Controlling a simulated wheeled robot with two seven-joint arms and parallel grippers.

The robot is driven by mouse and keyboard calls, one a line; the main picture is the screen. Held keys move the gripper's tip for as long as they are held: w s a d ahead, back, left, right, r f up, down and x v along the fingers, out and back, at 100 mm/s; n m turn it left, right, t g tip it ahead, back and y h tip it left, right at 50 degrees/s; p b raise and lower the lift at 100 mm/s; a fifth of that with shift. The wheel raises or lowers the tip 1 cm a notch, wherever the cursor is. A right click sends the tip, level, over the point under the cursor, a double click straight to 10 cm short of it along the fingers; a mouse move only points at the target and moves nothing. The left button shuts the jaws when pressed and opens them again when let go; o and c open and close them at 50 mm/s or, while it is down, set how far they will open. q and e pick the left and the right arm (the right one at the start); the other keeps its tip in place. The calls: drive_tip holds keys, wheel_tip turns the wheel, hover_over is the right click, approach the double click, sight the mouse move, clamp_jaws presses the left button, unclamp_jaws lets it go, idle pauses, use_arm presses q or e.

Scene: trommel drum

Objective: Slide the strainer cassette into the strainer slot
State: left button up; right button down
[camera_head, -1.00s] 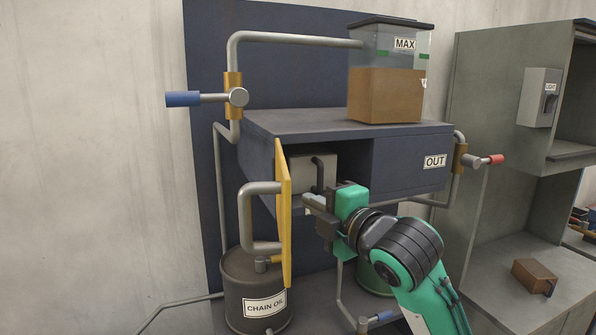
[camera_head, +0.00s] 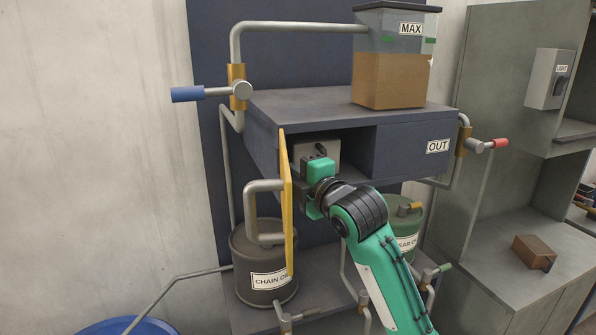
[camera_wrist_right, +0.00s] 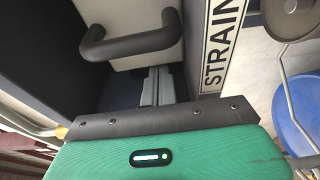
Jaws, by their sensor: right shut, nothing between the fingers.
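The grey strainer cassette (camera_head: 330,150) sits in the opening of the dark blue cabinet, behind the open yellow door (camera_head: 287,200). Its dark bar handle (camera_wrist_right: 130,45) stands out from a light front face in the right wrist view. My right gripper (camera_wrist_right: 153,78) is shut and empty, with its fingers beside and below the handle, pointing toward the cassette side. I cannot tell whether the fingertips touch it. In the head view my green gripper body covers the lower front of the cassette. How deep the cassette sits is hidden. My left gripper is not in view.
A CHAIN OIL drum (camera_head: 262,262) stands below. A tank marked MAX (camera_head: 392,70) is on top. A blue-handled valve (camera_head: 238,92) is at upper left.

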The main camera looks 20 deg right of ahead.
drive_tip(key=shift+a, duration=0.1)
drive_tip(key=shift+w+d, duration=0.25)
drive_tip(key=shift+d, duration=0.25)
drive_tip(key=shift+w+d, duration=0.25)
drive_tip(key=shift+d, duration=0.2)
drive_tip(key=shift+a, duration=0.1)
